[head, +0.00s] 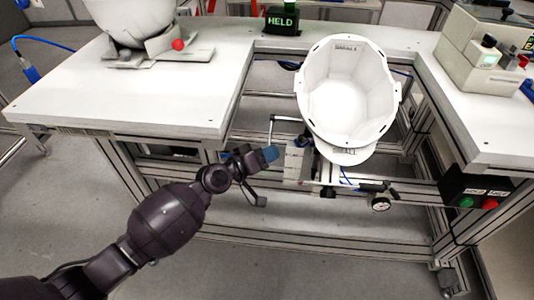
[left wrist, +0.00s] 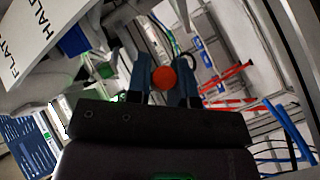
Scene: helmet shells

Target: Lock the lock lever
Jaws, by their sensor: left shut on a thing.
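My left gripper (head: 270,153) is beside the left side of the fixture under the white helmet shell (head: 345,95). In the left wrist view, a round red-orange knob (left wrist: 163,78) sits between the two blue fingertips of my left gripper (left wrist: 162,88), which is shut on it. I take it as the lock lever's knob; in the head view the gripper hides it. A bent grey rod (head: 287,118) runs from just above the fingertips towards the fixture. The shell rests open side up in the fixture. My right gripper is out of view.
A green-lit HELD sign (head: 282,20) stands behind the shell. White tabletops lie left (head: 130,95) and right (head: 485,125). A second shell (head: 130,18) stands at upper left by a red ball (head: 178,44). A button box (head: 478,196) and pressure gauge (head: 380,204) are at lower right.

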